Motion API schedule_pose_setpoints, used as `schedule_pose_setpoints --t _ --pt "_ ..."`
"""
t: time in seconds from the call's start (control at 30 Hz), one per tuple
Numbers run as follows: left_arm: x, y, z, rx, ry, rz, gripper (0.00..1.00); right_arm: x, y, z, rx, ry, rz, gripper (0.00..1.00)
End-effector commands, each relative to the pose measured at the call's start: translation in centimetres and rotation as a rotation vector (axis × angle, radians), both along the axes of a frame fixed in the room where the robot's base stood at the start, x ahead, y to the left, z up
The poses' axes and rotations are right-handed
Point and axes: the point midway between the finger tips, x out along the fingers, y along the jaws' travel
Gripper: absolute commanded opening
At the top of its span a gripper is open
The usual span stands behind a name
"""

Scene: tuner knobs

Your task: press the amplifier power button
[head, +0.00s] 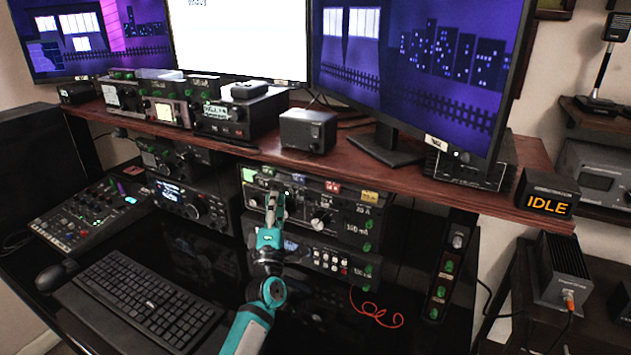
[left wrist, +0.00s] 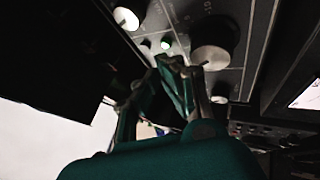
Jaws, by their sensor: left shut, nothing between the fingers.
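The amplifier (head: 335,205) is the dark panel unit under the wooden shelf, with white knobs, a larger dial and yellow and red labels. My left gripper (head: 276,194) is in front of the left part of its face. A large dark knob (left wrist: 214,44) is just right of the fingertips. I cannot tell whether the fingertips touch the panel. In the head view the gripper hides that part of the face. My right gripper is not in view.
A second panel unit (head: 330,262) sits directly below the amplifier. The shelf (head: 440,182) overhangs both. A keyboard (head: 150,305), mouse (head: 50,278) and mixer (head: 90,215) are at left. A red cable (head: 378,312) lies on the glossy black desk. An IDLE sign (head: 547,203) stands at right.

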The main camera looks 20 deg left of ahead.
Motion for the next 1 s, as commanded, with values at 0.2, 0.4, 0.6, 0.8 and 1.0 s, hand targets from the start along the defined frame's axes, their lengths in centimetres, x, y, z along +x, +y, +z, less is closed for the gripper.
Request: schedule_pose_setpoints --t 0.2,0.4,0.6,0.8,1.0 --pt "-1.6 0.2 0.2 0.001 0.002 0.001 0.0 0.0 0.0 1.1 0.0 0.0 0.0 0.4" --pt "-3.6 0.5 0.2 0.002 0.002 0.0 0.0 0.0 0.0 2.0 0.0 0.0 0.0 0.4" --pt "-5.4 0.8 0.1 0.001 0.001 0.0 0.0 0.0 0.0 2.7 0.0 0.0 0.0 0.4" --pt "-6.0 0.8 0.0 0.0 0.0 0.0 0.0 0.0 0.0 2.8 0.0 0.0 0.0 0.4" --pt "-5.9 0.8 0.0 0.0 0.0 0.0 0.0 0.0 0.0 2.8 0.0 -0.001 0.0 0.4"
